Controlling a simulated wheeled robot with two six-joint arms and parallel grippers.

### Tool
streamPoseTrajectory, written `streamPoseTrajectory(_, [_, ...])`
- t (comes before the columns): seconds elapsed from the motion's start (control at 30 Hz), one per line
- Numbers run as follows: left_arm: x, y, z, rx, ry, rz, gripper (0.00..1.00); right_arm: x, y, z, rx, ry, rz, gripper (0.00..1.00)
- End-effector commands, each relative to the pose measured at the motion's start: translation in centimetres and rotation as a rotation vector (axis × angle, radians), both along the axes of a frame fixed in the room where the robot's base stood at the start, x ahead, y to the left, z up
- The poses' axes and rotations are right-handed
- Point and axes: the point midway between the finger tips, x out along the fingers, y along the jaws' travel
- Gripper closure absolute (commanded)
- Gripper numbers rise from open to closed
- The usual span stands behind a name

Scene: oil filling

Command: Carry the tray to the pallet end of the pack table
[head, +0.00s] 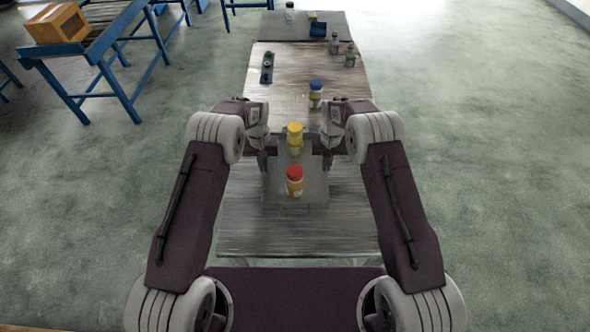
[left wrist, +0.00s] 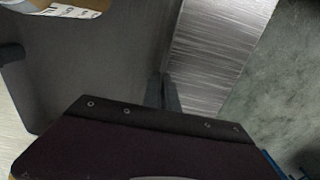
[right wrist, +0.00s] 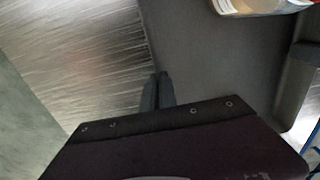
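The grey tray (head: 315,190) is over the near half of the pack table (head: 300,237). A yellow-capped bottle (head: 295,140) and a red-capped bottle (head: 295,181) stand upright on it. My left gripper (head: 264,160) is at the tray's left edge and my right gripper (head: 327,158) at its right edge. In the left wrist view the fingers (left wrist: 163,90) are close together on the tray's edge. The right wrist view shows the same for the right fingers (right wrist: 157,90). Both look shut on the tray. I cannot tell whether the tray touches the table.
A blue-capped bottle (head: 316,94) stands beyond the tray. A dark narrow holder (head: 267,67) lies further left. Two small bottles (head: 342,50) stand at the right edge. A grey surface at the far end holds a blue box (head: 318,30). A blue-legged bench (head: 105,50) stands left.

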Motion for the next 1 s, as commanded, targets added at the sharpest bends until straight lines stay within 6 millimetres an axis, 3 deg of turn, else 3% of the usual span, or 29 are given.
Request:
streamPoseTrajectory(0.47, [0.1, 0.0, 0.4, -0.001, -0.002, 0.000, 1.00, 0.1, 0.0, 0.4, 0.001, -0.003, 0.000, 1.00])
streamPoseTrajectory(0.83, [0.1, 0.0, 4.8, -0.001, -0.002, 0.000, 1.00, 0.1, 0.0, 4.8, 0.001, -0.002, 0.000, 1.00])
streamPoseTrajectory(1.0, [0.0, 0.0, 5.3, -0.001, -0.001, 0.000, 1.00, 0.0, 0.0, 5.3, 0.001, -0.001, 0.000, 1.00])
